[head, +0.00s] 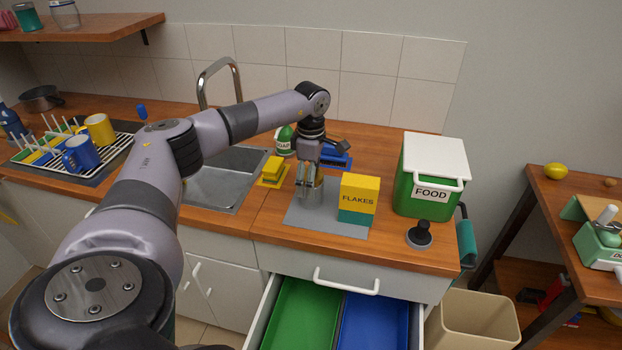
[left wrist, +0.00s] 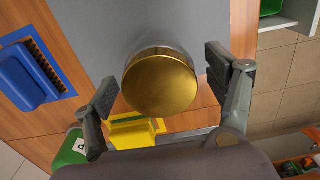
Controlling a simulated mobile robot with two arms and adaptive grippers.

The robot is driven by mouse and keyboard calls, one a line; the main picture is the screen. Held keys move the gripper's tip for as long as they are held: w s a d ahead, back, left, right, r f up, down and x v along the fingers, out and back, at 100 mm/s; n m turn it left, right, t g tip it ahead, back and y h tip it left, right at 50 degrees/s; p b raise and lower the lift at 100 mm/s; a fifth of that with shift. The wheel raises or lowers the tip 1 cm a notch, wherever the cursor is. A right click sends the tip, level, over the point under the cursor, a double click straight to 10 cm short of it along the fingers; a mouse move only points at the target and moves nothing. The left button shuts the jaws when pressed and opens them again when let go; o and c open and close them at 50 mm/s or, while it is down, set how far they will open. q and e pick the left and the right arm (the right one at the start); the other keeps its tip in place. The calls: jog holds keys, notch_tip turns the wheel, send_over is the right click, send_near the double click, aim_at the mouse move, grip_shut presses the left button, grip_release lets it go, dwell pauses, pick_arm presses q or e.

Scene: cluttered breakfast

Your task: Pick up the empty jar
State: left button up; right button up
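The jar (left wrist: 160,82), with a round gold lid, stands on a grey mat (left wrist: 98,22) and is seen from above in the left wrist view. Whether it is empty cannot be told, as the lid covers it. My left gripper (left wrist: 160,86) is open, with one finger on each side of the jar and a visible gap to each. In the head view my left gripper (head: 311,190) points down over the grey mat, left of the FLAKES box, and largely hides the jar. My right gripper is not in view.
The yellow and green FLAKES box (head: 359,197) stands close to the right of my gripper. A green FOOD bin (head: 412,185), a yellow sponge (head: 272,168), a blue brush (head: 337,158) and a soap bottle (head: 284,143) are nearby. An open drawer (head: 262,318) juts out below.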

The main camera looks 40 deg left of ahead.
pick_arm(q)
jog(key=c, duration=1.2)
jog(key=shift+r, duration=0.2)
